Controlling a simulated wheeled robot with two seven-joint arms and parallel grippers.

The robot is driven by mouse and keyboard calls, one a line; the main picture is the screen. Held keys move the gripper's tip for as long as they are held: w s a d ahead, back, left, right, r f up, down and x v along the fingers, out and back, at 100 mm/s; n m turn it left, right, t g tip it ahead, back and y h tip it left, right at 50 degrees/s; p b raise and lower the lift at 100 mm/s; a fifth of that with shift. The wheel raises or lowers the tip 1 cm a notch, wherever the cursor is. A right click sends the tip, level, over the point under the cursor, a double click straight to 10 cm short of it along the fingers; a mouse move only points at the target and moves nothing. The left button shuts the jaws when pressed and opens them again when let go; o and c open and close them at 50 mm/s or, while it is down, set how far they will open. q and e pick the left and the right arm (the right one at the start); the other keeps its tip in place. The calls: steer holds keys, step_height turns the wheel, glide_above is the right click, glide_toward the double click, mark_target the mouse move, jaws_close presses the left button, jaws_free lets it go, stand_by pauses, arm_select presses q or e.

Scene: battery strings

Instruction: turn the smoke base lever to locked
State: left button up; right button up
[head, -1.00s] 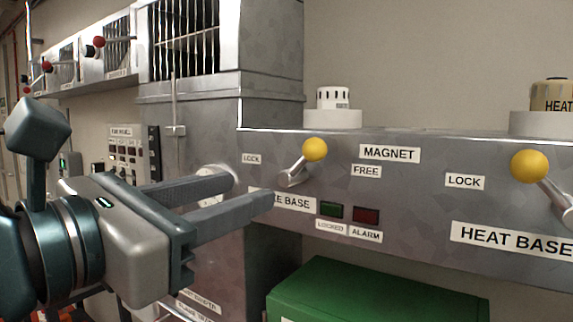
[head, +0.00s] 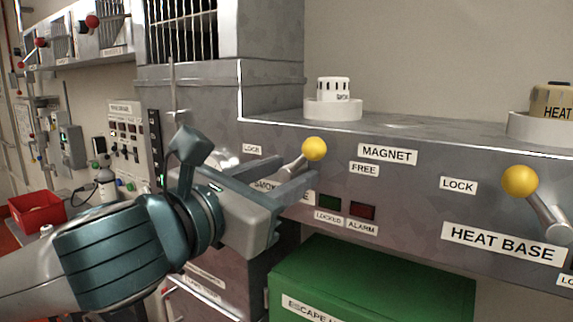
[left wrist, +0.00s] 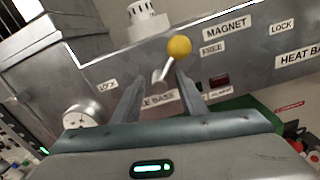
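The smoke base lever (head: 313,150) has a yellow ball on a metal arm that tilts up and right, towards the FREE label (head: 364,169). A LOCK label (head: 252,150) is on its left. My left gripper (head: 296,172) is open, its two fingers around or just in front of the lever arm; I cannot tell if they touch it. In the left wrist view the lever's yellow ball (left wrist: 179,47) rises beyond and between the two fingers (left wrist: 160,95). The gripper hides part of the SMOKE BASE label (head: 268,185). My right gripper is not in view.
The heat base lever (head: 520,182) stands further right on the same panel. A white smoke detector (head: 334,91) sits on top. Below are a dark green lamp (head: 330,202), a dark red lamp (head: 362,210) and a green box (head: 385,285).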

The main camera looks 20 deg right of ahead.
arm_select(q)
steer(key=shift+w+d, duration=0.15)
steer(key=shift+d, duration=0.05)
steer(key=shift+c, duration=0.6)
jaws_close()
steer(key=shift+w, duration=0.15)
